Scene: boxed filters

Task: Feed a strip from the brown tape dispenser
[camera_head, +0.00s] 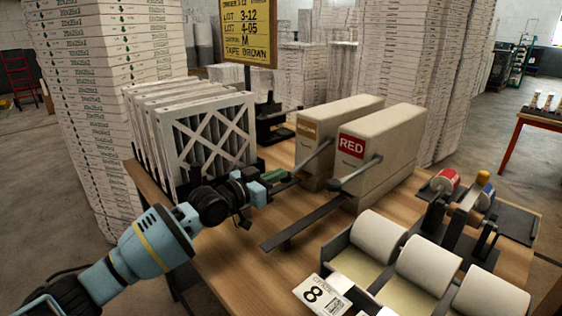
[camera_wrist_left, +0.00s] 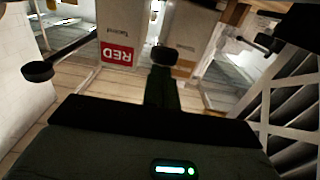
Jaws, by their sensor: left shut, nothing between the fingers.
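Two beige tape dispensers stand side by side on the table. The farther, left one (camera_head: 345,117) has a brownish label and a lever (camera_head: 316,157) at its front; it shows upside down in the left wrist view (camera_wrist_left: 194,35). The nearer one (camera_head: 392,150) has a red label reading RED and its own lever (camera_head: 358,173); it also shows in the left wrist view (camera_wrist_left: 119,22). My left gripper (camera_head: 290,182) is shut and empty, close to the brown dispenser's lever end. Whether they touch is unclear. My right gripper is out of view.
Pleated filters (camera_head: 207,137) stand at the left behind my arm. White rolls (camera_head: 378,235) sit at the front right. A yellow sign (camera_head: 247,32) reads TAPE BROWN. Bare wood (camera_head: 235,262) shows at front left.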

